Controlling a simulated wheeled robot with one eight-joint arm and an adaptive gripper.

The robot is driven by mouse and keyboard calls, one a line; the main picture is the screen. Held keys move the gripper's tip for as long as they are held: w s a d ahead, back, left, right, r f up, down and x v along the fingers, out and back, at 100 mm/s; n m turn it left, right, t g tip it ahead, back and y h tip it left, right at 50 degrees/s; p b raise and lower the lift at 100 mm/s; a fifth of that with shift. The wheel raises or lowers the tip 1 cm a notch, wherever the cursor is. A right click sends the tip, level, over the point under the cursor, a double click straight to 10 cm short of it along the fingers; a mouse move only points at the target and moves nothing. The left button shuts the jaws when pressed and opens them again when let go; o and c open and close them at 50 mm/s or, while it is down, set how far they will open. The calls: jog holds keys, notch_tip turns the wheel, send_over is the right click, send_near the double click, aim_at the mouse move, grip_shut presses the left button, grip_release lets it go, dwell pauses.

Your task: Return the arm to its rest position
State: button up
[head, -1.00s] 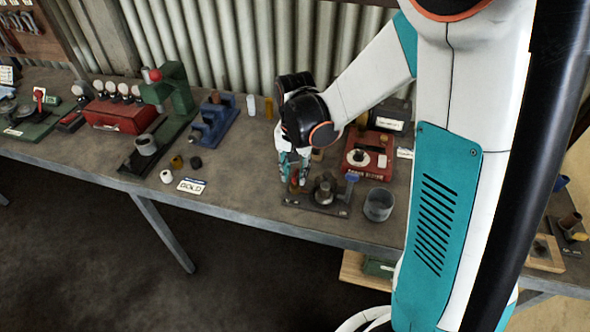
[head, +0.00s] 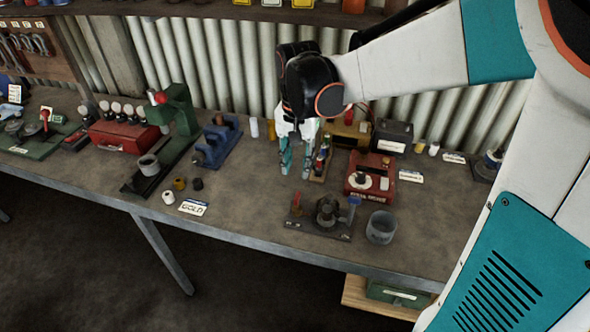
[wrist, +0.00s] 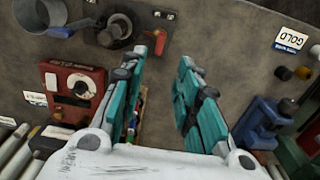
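My gripper (head: 296,168) hangs above the workbench (head: 240,222), fingers pointing down, behind the dark fixture plate (head: 318,226) in the head view. In the wrist view my gripper (wrist: 168,62) has its teal fingers wide apart with only bare bench between them, so it is open and empty. My white and teal arm reaches in from the right.
A red box device (head: 368,176) and a grey cup (head: 381,227) stand right of my gripper. A blue vise-like tool (head: 222,142), a green press (head: 180,110) and a GOLD card (head: 193,207) lie left. A shelf (head: 230,12) runs above.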

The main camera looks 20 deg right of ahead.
jog(key=shift+r, duration=0.35)
